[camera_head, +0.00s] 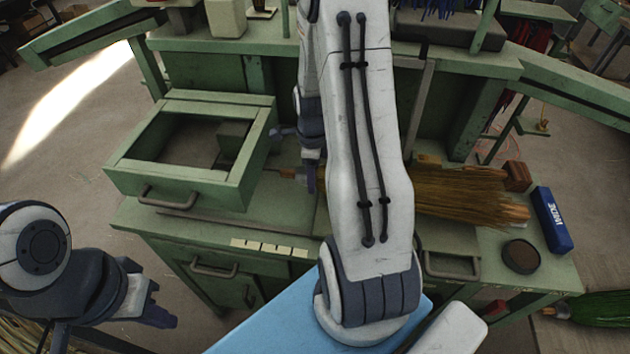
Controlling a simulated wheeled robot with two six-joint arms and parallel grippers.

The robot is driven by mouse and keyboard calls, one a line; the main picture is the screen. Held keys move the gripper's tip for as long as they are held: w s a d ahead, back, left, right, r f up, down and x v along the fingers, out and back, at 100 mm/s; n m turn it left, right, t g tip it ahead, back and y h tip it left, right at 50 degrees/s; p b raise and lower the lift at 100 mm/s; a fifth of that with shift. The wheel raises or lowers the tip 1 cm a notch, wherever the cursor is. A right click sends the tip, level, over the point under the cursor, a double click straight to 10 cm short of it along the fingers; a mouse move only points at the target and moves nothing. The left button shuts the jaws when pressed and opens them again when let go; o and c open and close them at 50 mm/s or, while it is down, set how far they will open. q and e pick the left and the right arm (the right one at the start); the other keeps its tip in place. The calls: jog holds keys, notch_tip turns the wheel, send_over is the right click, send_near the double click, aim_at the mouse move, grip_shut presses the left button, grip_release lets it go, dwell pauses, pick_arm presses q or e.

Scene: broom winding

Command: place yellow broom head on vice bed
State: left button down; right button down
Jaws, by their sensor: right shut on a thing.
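The yellow broom head (460,192) lies across the green workbench, its straw bristles spreading to the right of my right arm. Its middle is hidden behind that arm. A thin tan end of it shows just left of my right gripper (311,178). My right gripper points down at the bench and is shut on the broom head's narrow end. My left gripper (156,303) hangs at the lower left, away from the bench, with nothing seen in it; its finger gap is unclear. I cannot pick out the vice bed with certainty.
An open green drawer box (180,185) stands on the bench's left. A blue block (552,220), a dark round tin (521,257) and a red-brown block (517,176) sit at the right. Green bristles (600,309) show at the lower right. The bench front left is mostly clear.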

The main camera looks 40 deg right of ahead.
notch_tip(320, 180, down, 2)
jog(key=shift+f+p, duration=0.25)
jog(key=shift+p, duration=0.1)
jog(key=shift+f, duration=0.6)
jog(key=shift+c, duration=0.4)
grip_release()
